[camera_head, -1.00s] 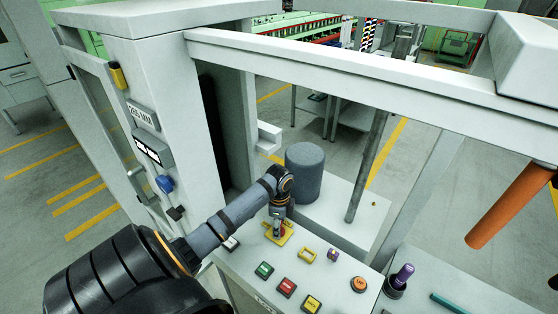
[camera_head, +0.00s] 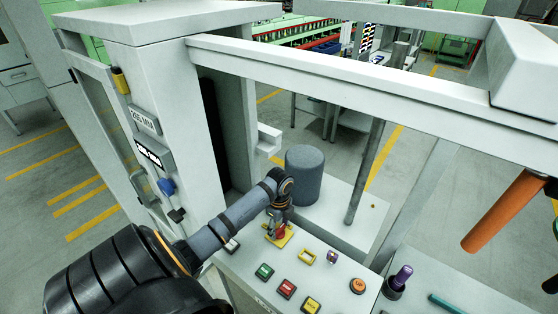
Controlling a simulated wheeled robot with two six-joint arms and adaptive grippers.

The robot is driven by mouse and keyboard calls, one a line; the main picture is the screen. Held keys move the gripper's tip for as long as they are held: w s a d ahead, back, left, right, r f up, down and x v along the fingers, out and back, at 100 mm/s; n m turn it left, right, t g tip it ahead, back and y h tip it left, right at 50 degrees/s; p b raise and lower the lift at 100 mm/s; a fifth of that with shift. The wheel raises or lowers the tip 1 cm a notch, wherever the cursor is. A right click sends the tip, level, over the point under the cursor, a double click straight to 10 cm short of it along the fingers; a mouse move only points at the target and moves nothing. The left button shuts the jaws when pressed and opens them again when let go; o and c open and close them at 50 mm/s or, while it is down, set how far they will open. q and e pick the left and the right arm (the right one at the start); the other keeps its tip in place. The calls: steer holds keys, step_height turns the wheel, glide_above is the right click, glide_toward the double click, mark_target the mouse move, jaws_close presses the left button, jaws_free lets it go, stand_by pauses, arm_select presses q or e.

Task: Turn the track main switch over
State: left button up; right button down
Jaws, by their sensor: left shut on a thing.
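The main switch (camera_head: 280,232) looks like a small red handle on a yellow plate, on the light grey sloping panel. My left gripper (camera_head: 275,229) reaches down from the left with its fingers at the red handle. It is shut on the handle and covers much of it, so the handle's exact angle is hard to tell. My right gripper is not in view.
A dark grey cylinder (camera_head: 305,172) stands just behind.

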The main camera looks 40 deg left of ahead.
mark_target(280, 228)
arm_select(q)
steer(key=o, duration=1.1)
steer(key=shift+o, duration=0.2)
step_height(280, 228, up, 12)
